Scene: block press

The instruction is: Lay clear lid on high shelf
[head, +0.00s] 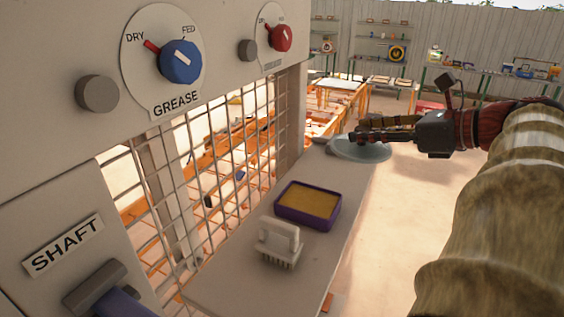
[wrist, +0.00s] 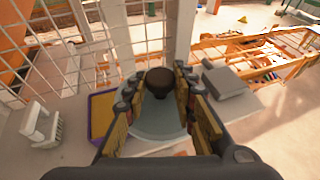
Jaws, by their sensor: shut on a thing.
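The clear lid is a round, pale see-through disc (head: 362,150) with a dark knob, over the far end of the grey ledge. It also shows below the knob in the wrist view (wrist: 157,122). My gripper (head: 366,137) is shut on the knob (wrist: 160,79), with a finger on each side. The lid looks about level; I cannot tell whether it touches the ledge. The grey ledge (head: 235,283) runs along the front of the press. I cannot tell whether this ledge is the high shelf.
A purple tray with a yellow pad (head: 308,204) and a white brush (head: 279,243) stand on the nearer ledge. A grey flat block (wrist: 226,80) lies right of the lid in the wrist view. A wire grid (head: 235,150) borders the ledge. Bare ledge lies between tray and lid.

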